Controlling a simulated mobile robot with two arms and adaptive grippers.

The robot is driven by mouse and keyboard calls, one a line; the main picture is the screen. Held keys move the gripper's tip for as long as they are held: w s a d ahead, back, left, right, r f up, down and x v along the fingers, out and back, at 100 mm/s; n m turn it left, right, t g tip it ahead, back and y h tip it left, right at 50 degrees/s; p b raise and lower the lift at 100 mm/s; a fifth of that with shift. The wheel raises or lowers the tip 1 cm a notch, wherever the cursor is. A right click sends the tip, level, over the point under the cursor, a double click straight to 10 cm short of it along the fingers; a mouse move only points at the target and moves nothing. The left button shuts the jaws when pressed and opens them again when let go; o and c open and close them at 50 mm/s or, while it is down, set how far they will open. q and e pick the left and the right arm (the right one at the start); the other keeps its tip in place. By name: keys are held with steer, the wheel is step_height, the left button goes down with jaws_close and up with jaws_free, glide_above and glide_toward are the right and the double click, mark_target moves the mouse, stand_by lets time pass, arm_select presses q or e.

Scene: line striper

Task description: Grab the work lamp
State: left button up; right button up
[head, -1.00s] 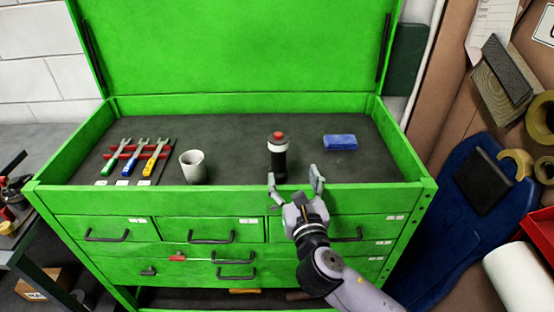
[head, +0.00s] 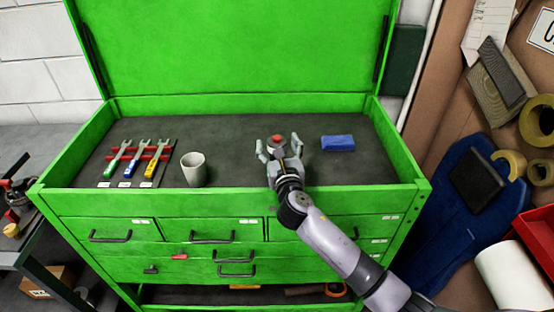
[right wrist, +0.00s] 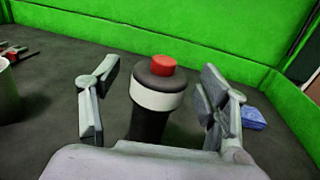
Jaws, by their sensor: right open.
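The work lamp (right wrist: 150,120) is a black upright cylinder with a white band and a red top. It stands on the dark top tray of the green tool chest. In the head view only its red top (head: 277,139) and a little of its upper body show, the rest hidden behind my right gripper (head: 279,150). In the right wrist view my right gripper (right wrist: 155,105) is open, with one finger on each side of the lamp and visible gaps between. My left gripper is not in view.
A grey cup (head: 194,170) stands left of the lamp, and a blue block (head: 338,143) lies to its right. Several wrenches (head: 140,158) sit in a red rack at the tray's left. The green front rim (head: 120,203) of the chest runs below my right arm.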

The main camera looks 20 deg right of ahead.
steer(key=shift+w+d+f, duration=0.1)
steer(key=shift+w, duration=0.65)
jaws_close()
stand_by(0.4)
